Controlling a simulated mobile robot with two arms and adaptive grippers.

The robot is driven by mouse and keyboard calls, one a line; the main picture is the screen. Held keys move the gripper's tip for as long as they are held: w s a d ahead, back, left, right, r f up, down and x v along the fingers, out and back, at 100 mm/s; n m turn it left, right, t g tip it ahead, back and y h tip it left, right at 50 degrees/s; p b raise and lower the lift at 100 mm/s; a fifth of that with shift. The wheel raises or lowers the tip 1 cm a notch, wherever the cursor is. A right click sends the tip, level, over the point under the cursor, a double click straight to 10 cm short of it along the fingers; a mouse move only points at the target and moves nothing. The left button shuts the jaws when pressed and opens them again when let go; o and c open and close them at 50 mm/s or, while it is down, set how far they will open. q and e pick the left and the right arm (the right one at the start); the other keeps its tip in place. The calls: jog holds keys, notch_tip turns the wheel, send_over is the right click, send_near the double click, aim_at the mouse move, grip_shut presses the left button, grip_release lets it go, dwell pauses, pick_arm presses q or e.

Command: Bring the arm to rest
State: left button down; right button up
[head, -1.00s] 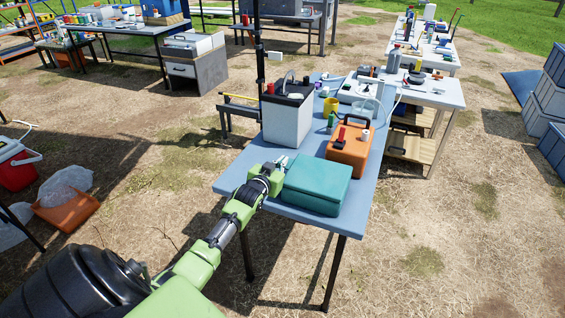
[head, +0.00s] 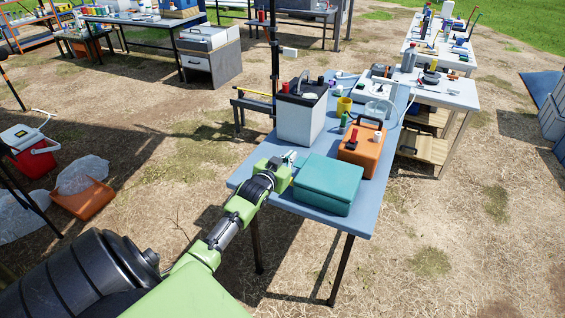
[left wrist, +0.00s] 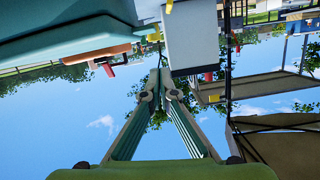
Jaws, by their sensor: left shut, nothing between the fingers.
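My left arm reaches in from the lower left in the head view. Its gripper (head: 289,157) is shut and empty, over the near left part of the blue table (head: 245,182). It is just left of the teal case (head: 328,184) and in front of the grey-white box with a black top (head: 302,116). I cannot tell whether it touches the case. In the left wrist view the two fingers (left wrist: 160,78) meet at their tips with nothing between them. The teal case (left wrist: 60,38) and the white box (left wrist: 192,40) show there upside down. My right gripper is not in view.
An orange case (head: 361,150) with a dark handle, a yellow cup (head: 344,105) and a white device (head: 372,88) share the table. A thin black pole (head: 274,50) rises behind it. A red cooler (head: 35,160) and orange tray (head: 83,200) lie left. Grass in front is clear.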

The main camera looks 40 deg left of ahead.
pick_arm(q)
jog(key=s+d+f+m+g+h, duration=0.1)
jog(key=s+d+f+g+h, duration=0.2)
jog(key=s+d, duration=0.6)
jog(key=s+d+f+m+g, duration=0.1)
jog(key=s+d+f+g, duration=0.1)
jog(key=s+d+f, duration=0.55)
jog(key=s+d+r+m+g+h, duration=0.1)
jog(key=s+d+g, duration=0.2)
jog(key=s+d, duration=0.55)
jog(key=s+d+m+g+h, duration=0.1)
jog(key=s+d+g, duration=0.3)
jog(key=s, duration=0.8)
notch_tip(320, 180, down, 27)
jog(key=s+d, duration=0.1)
jog(key=s, duration=0.1)
jog(key=s+a+f+g, duration=0.1)
jog(key=s+a+f, duration=0.2)
jog(key=s+f, duration=1.2)
jog(key=shift+s+m+g+y, duration=0.3)
jog(key=shift+s, duration=0.7)
